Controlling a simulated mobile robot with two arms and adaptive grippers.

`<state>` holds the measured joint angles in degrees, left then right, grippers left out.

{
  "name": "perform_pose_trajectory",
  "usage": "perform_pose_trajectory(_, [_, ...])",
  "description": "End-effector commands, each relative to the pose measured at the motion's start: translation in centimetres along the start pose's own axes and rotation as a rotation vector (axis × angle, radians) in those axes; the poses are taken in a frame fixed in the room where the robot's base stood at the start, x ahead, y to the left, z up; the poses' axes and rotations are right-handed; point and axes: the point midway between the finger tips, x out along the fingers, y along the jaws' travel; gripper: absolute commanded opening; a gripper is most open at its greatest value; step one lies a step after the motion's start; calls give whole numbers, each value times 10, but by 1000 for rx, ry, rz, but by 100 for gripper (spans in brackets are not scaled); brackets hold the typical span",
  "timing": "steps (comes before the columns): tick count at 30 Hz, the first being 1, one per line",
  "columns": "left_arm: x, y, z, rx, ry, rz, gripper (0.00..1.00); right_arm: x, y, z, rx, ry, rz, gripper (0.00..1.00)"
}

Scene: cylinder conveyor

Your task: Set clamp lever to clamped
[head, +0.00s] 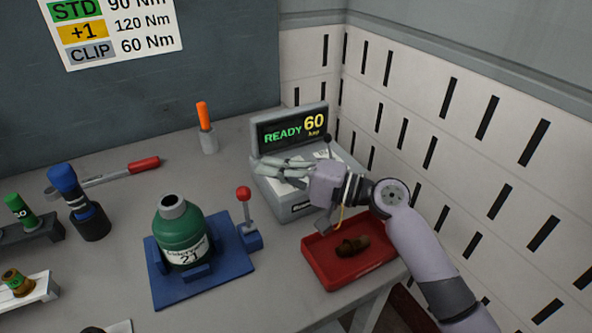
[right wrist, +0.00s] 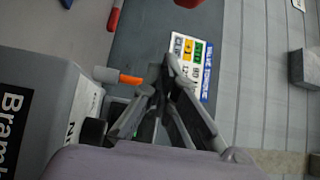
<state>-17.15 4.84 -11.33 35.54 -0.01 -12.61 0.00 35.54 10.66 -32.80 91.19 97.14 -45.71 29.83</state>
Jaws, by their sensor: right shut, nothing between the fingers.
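The clamp lever (head: 243,195) has a red ball knob on a thin grey rod. It stands nearly upright, tipped slightly left, on a blue block (head: 250,238) at the right of the blue fixture (head: 190,294). A green cylinder (head: 181,228) with a grey neck and white label stands in the fixture. My right gripper (head: 268,168) is shut and empty, over the front of the grey display unit, above and right of the red knob and apart from it. Its closed fingers also show in the right wrist view (right wrist: 172,68). My left gripper is not in view.
The display unit (head: 290,131) reads READY 60 and has a black-knobbed lever (head: 327,139). A red tray (head: 322,277) with a brown piece lies at right. An orange-handled tool (head: 203,115) and a red-handled wrench (head: 145,164) are at the back.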

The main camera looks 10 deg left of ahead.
Motion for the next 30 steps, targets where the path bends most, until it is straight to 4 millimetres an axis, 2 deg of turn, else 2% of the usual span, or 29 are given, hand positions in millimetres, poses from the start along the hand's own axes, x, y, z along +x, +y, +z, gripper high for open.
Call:
perform_pose_trajectory(1, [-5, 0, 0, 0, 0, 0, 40, 12, -3, 0, 2, -2, -1, 0])
perform_pose_trajectory(3, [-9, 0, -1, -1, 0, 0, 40, 21, -3, 2, 2, -1, 0, 0])
perform_pose_trajectory(6, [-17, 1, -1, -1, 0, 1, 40, 12, -2, 19, 1, -1, 2, 0])
perform_pose_trajectory(12, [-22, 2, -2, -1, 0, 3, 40, 6, -1, 35, 0, 0, 1, 0])
perform_pose_trajectory(30, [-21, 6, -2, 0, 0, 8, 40, 5, 0, 38, 0, 0, 0, 0])
